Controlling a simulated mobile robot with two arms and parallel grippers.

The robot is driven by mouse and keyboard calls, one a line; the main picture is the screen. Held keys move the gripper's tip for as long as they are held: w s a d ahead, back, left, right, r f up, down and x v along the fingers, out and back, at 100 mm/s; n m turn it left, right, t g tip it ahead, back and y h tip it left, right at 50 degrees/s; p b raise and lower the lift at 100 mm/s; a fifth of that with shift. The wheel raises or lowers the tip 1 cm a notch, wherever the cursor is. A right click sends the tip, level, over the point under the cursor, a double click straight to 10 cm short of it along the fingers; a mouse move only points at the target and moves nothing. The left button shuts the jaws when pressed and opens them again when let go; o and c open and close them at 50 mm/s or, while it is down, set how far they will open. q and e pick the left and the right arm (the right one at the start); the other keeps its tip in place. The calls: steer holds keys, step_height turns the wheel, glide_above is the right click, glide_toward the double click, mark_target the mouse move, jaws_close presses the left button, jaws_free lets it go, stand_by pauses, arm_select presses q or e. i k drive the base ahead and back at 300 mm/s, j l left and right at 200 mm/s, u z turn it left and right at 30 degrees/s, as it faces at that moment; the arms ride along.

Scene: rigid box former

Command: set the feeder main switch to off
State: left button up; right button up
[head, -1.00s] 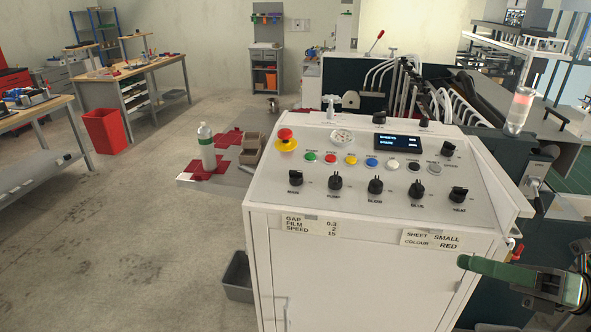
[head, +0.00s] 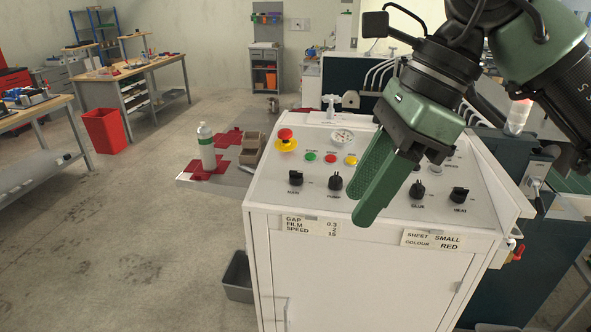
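The white control cabinet (head: 360,265) stands in front of me with a sloped panel of buttons and black knobs. At the panel's front left is a black knob (head: 295,180) whose small label seems to read MAIN. Its pointer position is too small to tell. A red handle (head: 517,252) sticks out on the cabinet's right side. My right gripper (head: 359,206) hangs over the middle of the panel, fingers pointing down and left, right of the left knobs. The fingers overlap in this view, so their opening is unclear. It hides the display and BLOW knob. My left gripper is not in view.
A red emergency button (head: 286,136) on a yellow base and a gauge (head: 342,136) sit at the panel's back left. More knobs, such as the HEAT knob (head: 459,195), lie to the right. A bottle (head: 206,147) stands left of the cabinet. The floor at left is clear.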

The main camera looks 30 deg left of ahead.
mark_target(297, 179)
steer(key=i+j, duration=0.75)
steer(key=j, duration=0.2)
